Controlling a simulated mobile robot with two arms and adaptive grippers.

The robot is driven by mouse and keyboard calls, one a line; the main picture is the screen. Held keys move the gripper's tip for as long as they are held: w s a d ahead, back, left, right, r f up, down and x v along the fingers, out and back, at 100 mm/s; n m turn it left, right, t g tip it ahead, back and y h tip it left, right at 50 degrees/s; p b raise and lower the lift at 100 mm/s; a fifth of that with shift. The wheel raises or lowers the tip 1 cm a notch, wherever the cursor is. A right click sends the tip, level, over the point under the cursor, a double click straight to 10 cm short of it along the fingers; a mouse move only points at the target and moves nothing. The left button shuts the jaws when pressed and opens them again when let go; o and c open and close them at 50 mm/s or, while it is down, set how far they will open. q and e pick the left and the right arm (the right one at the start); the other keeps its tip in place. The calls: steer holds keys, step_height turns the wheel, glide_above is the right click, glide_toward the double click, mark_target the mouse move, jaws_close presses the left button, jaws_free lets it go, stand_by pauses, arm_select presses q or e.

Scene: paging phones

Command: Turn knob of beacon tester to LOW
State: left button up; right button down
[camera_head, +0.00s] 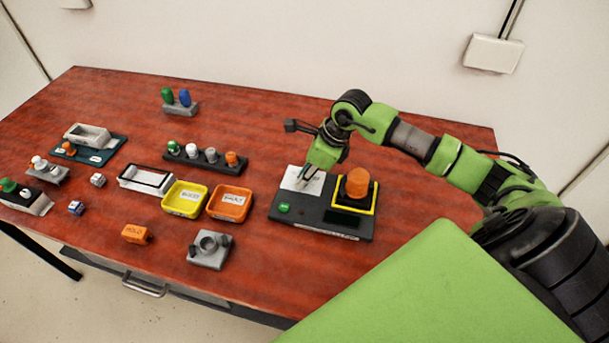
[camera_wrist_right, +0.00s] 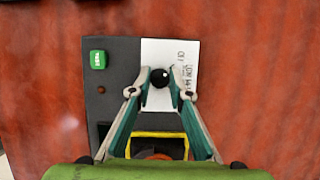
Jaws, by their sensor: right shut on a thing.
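The beacon tester (camera_head: 292,221) is a dark box on the right part of the table. It has a white label plate (camera_head: 292,179), a green button (camera_head: 284,208) and an orange beacon (camera_head: 357,183) in a yellow square frame. My right gripper (camera_head: 308,184) reaches down over the label plate. In the right wrist view its fingertips (camera_wrist_right: 161,82) are closed on the black round knob (camera_wrist_right: 160,78), one on each side. The label text by the knob is too small to read surely, so the setting cannot be told. My left gripper is out of view.
Left of the tester are an orange tray (camera_head: 230,217), a yellow tray (camera_head: 167,208) and a white-rimmed tray (camera_head: 132,184). A rack with several coloured knobs (camera_head: 204,167) stands behind them. A grey fixture (camera_head: 209,262) and an orange block (camera_head: 137,234) are near the front edge.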

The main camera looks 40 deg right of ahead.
steer(key=m+t+h+b, duration=0.1)
steer(key=m+b, duration=0.1)
steer(key=m, duration=0.1)
steer(key=shift+a+m, duration=0.1)
steer(key=shift+m, duration=0.2)
steer(key=shift+m+h+b, duration=0.5)
steer(key=shift+m+b, duration=0.1)
steer(key=shift+m, duration=0.4)
steer(key=shift+r, duration=0.1)
steer(key=c, duration=1.9)
jaws_free()
steer(key=v, duration=1.2)
